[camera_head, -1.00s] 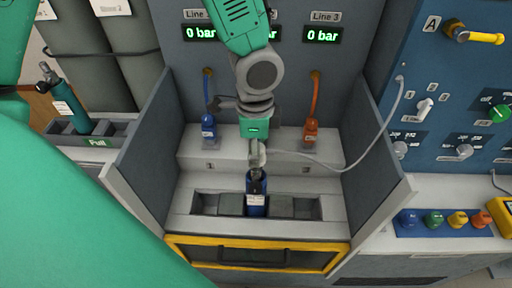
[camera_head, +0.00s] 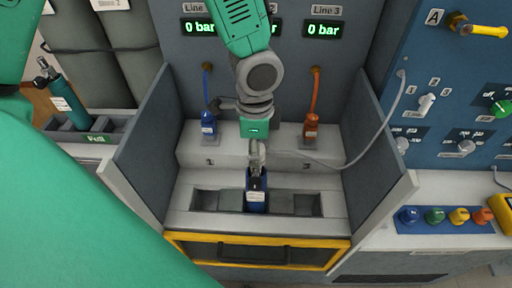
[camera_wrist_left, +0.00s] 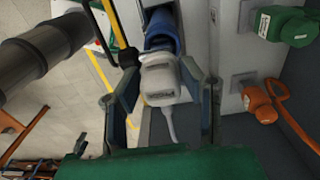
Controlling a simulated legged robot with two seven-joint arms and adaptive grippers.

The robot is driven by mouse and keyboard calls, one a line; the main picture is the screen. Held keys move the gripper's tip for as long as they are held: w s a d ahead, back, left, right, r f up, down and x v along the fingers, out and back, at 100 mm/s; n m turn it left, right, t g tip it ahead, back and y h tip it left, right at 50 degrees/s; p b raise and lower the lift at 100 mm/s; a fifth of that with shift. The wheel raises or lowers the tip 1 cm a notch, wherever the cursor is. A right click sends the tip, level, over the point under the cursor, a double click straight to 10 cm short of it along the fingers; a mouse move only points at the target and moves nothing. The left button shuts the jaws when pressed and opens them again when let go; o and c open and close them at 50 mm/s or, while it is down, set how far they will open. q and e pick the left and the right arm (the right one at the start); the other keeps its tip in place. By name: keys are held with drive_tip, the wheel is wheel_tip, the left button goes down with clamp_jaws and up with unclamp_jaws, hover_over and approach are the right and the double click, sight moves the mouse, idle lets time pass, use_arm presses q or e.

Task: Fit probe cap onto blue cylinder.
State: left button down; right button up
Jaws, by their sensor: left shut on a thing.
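The blue cylinder (camera_head: 257,201) stands upright in the middle slot of the tray in the test bench. My left gripper (camera_head: 257,158) is right above its top. In the left wrist view the gripper (camera_wrist_left: 163,95) is shut on the white probe cap (camera_wrist_left: 160,82), which has a grey cable. The cap is lined up with the end of the blue cylinder (camera_wrist_left: 162,28) and overlaps it in the picture; I cannot tell if it is seated. In the head view the cap is mostly hidden by the fingers. My right gripper is not in view.
A blue connector (camera_head: 208,124) and an orange connector (camera_head: 311,130) with hoses stand on the step behind. Grey side walls flank the bench. A teal cylinder (camera_head: 68,97) stands in a rack at left. Blue, green, yellow and orange knobs (camera_head: 434,216) lie at right.

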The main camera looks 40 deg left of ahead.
use_arm(q)
drive_tip(key=shift+f, duration=0.5)
drive_tip(key=c, duration=1)
unclamp_jaws()
drive_tip(key=shift+o, duration=0.2)
drive_tip(key=shift+r, duration=0.2)
wheel_tip(320, 180, up, 12)
drive_tip(key=shift+w+f, duration=0.15)
drive_tip(key=shift+f, duration=0.05)
drive_tip(key=shift+f, duration=0.1)
